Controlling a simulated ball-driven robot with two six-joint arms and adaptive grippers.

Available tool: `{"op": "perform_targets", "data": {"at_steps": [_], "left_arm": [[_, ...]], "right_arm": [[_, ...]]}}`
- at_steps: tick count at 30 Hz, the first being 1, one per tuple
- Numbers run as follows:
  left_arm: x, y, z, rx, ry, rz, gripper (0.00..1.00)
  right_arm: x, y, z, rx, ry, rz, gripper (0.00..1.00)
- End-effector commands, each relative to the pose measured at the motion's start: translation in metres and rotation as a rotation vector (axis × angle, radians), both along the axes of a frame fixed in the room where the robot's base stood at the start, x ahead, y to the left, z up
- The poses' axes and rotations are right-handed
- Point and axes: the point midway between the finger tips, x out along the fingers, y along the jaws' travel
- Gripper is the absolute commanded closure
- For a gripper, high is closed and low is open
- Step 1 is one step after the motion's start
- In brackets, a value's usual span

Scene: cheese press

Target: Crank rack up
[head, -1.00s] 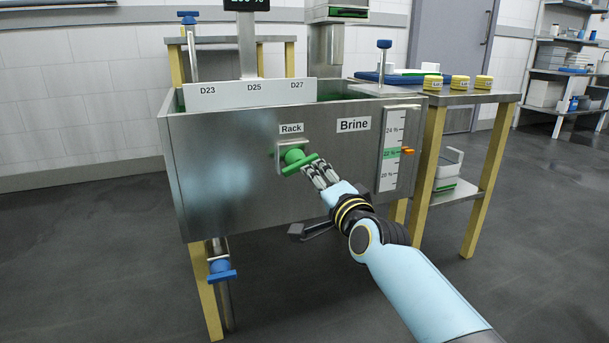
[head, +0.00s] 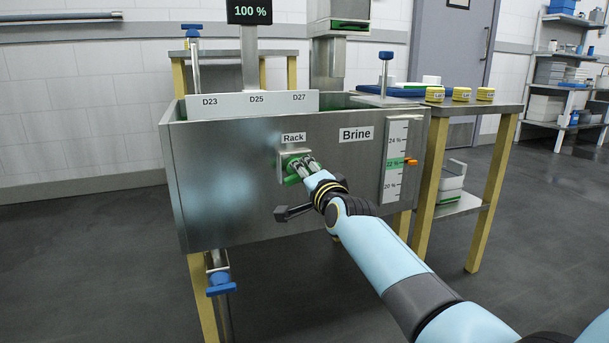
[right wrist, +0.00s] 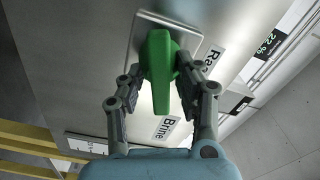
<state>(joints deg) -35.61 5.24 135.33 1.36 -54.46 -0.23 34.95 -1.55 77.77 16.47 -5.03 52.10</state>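The green rack crank (head: 291,178) sits on a metal plate under the "Rack" label on the front of the steel brine tank (head: 225,190). In the right wrist view, its green handle (right wrist: 160,85) points towards me, in front of the plate. My right gripper (head: 306,163) is at the crank, with its fingers partly covering it in the head view. In the right wrist view, the fingers of my right gripper (right wrist: 161,72) are spread on either side of the handle, with gaps beside its lower part. Contact at the fingertips is unclear. My left gripper is out of view.
A display (head: 249,11) above the tank reads 100 %. A brine gauge (head: 396,160) with an orange marker is right of the crank. A side table (head: 470,97) with yellow-labelled tubs stands to the right. A blue-handled valve (head: 220,284) is below left.

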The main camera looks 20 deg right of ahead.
Motion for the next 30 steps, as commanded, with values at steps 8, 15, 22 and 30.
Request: {"op": "perform_targets", "data": {"at_steps": [8, 15, 22, 30], "left_arm": [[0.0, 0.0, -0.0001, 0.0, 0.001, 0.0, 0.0], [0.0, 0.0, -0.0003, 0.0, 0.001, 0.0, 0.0], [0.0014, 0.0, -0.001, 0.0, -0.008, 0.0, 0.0], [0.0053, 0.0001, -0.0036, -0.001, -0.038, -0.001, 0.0]], "right_arm": [[-0.0003, 0.0, -0.0003, 0.0, 0.0, 0.0, 1.0], [-0.0004, -0.0001, -0.0007, -0.006, 0.001, 0.0, 1.0], [-0.0004, 0.0002, -0.0011, -0.072, -0.001, 0.001, 1.0], [-0.0005, 0.0009, -0.0011, -0.27, -0.006, 0.002, 1.0]]}}
